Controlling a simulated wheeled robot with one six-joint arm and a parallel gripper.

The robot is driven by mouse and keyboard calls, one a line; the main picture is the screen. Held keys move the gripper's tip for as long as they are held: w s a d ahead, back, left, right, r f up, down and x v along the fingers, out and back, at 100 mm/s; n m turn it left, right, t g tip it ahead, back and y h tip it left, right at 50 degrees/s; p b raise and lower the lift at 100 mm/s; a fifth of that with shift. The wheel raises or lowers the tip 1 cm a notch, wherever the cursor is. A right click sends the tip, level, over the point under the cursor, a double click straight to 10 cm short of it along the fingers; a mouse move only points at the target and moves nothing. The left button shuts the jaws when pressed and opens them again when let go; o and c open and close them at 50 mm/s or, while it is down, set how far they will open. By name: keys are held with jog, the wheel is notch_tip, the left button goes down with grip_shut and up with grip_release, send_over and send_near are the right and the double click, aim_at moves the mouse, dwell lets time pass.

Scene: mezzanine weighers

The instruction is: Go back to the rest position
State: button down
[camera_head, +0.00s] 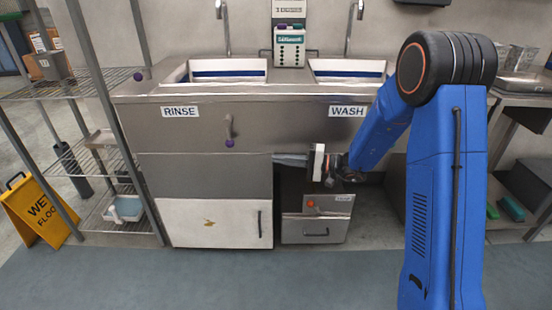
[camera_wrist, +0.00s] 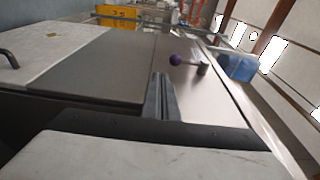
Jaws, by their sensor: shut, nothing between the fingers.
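My gripper (camera_head: 276,159) is at the end of my blue arm, in front of the sink unit (camera_head: 215,150) and below its WASH label (camera_head: 348,111). Its fingers point left in the head view, close to the grey front panel; I cannot tell whether they touch it. In the wrist view the dark fingers (camera_wrist: 161,88) are together with nothing between them. My arm reaches forward and bends down to the gripper, away from a folded shape. The rest position itself is not marked in either view.
A small drawer unit (camera_head: 316,230) stands just below the gripper. Wire shelving (camera_head: 75,88) and a yellow wet-floor sign (camera_head: 38,210) stand left. The front floor is clear.

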jog(key=s+d+r+n+g+h, duration=0.2)
jog(key=s+r+g+h, duration=0.15)
jog(key=s, duration=0.85)
jog(key=s+d+r+n+g+h, duration=0.2)
jog(key=s+d+r+h, duration=0.15)
jog(key=s, duration=0.85)
jog(key=s+d+m+t+h, duration=0.1)
jog(key=s+d+t+h, duration=0.5)
jog(key=s+d+h, duration=0.4)
jog(key=s+d+r, duration=0.1)
jog(key=s+d, duration=0.5)
jog(key=d, duration=0.3)
jog(key=shift+s+d+h, duration=0.15)
jog(key=shift+d+h, duration=0.05)
jog(key=shift+h, duration=0.1)
jog(key=shift+a, duration=0.1)
